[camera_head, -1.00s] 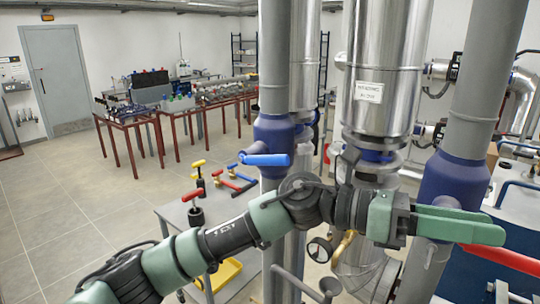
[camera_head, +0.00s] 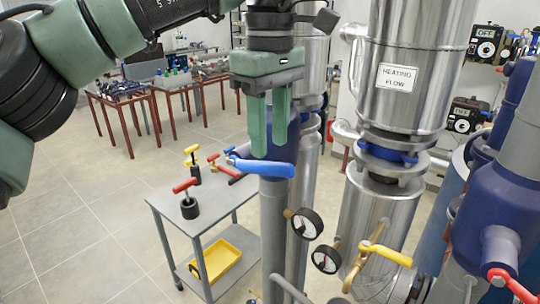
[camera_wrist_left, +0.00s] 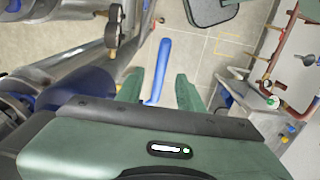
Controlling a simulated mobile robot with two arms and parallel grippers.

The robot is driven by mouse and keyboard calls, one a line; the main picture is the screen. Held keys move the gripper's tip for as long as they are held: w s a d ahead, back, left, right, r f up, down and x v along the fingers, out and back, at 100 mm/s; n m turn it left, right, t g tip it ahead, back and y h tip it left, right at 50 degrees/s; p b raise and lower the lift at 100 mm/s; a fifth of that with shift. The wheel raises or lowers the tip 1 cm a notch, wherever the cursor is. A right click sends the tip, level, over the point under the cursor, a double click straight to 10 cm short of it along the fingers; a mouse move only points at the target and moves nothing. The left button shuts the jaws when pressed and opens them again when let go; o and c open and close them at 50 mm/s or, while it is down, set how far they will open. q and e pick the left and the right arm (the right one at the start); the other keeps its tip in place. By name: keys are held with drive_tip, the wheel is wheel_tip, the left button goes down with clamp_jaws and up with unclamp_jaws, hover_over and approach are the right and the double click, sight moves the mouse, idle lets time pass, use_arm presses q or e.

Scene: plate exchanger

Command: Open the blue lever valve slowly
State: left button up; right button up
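The blue lever (camera_head: 264,168) sits on a valve on the grey vertical pipe, roughly level and pointing right in the head view. My left gripper (camera_head: 269,147) points down just above the lever, its two green fingers spread apart. In the left wrist view, the blue lever (camera_wrist_left: 162,66) lies in the gap between the fingers, with room on both sides. I cannot tell whether a finger touches it. The valve body is partly hidden behind the fingers. My right gripper is in neither view.
A grey cart (camera_head: 222,218) with red and yellow handled valves and a yellow tray (camera_head: 220,261) stands left of the pipe. Pressure gauges (camera_head: 306,224), a yellow lever (camera_head: 386,254) and a steel column labelled heating flow (camera_head: 398,76) stand right. A red lever (camera_head: 513,285) is at lower right.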

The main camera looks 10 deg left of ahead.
sight(269, 162)
use_arm(q)
drive_tip(key=f, duration=0.2)
drive_tip(key=f+p, duration=0.1)
drive_tip(key=f, duration=0.1)
drive_tip(key=w+f, duration=0.1)
drive_tip(key=shift+a+f, duration=0.25)
drive_tip(key=shift+f, duration=0.15)
drive_tip(key=shift+s+d+r, duration=0.2)
drive_tip(key=shift+s, duration=0.5)
drive_tip(key=c, duration=0.4)
clamp_jaws()
